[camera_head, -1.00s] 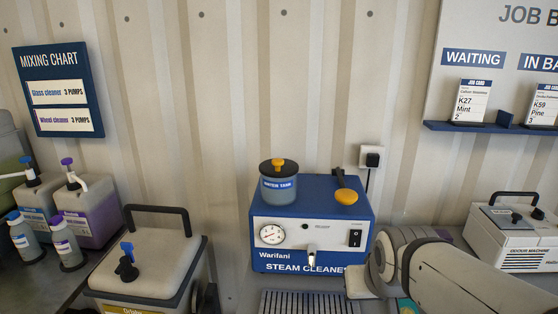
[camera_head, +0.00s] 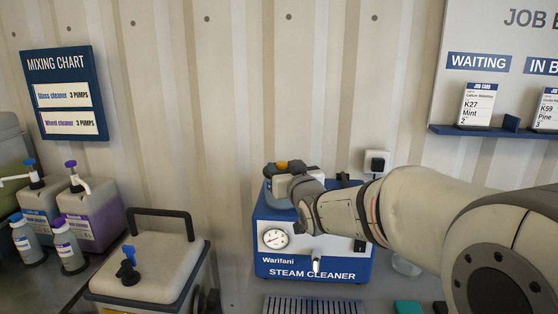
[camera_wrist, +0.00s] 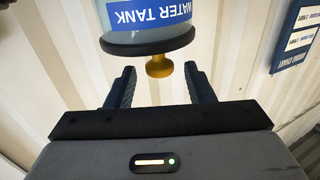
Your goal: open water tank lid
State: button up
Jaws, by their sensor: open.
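The steam cleaner (camera_head: 340,268) is a blue and white box against the wall. Its clear water tank (camera_head: 280,198) stands on top at the left, largely hidden by my gripper in the head view. In the wrist view the tank (camera_wrist: 149,17) appears upside down, with its dark lid (camera_wrist: 147,43) on and a yellow knob (camera_wrist: 159,66) on the lid. My gripper (camera_wrist: 160,73) is open, with its fingers on either side of the knob near the tips. A gap shows on both sides, so the fingers do not grip it.
A wall socket (camera_head: 376,162) is behind my arm. Wall boards hang at both sides.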

jog(key=shift+p+x, duration=0.55)
jog(key=shift+x, duration=1.75)
grip_shut()
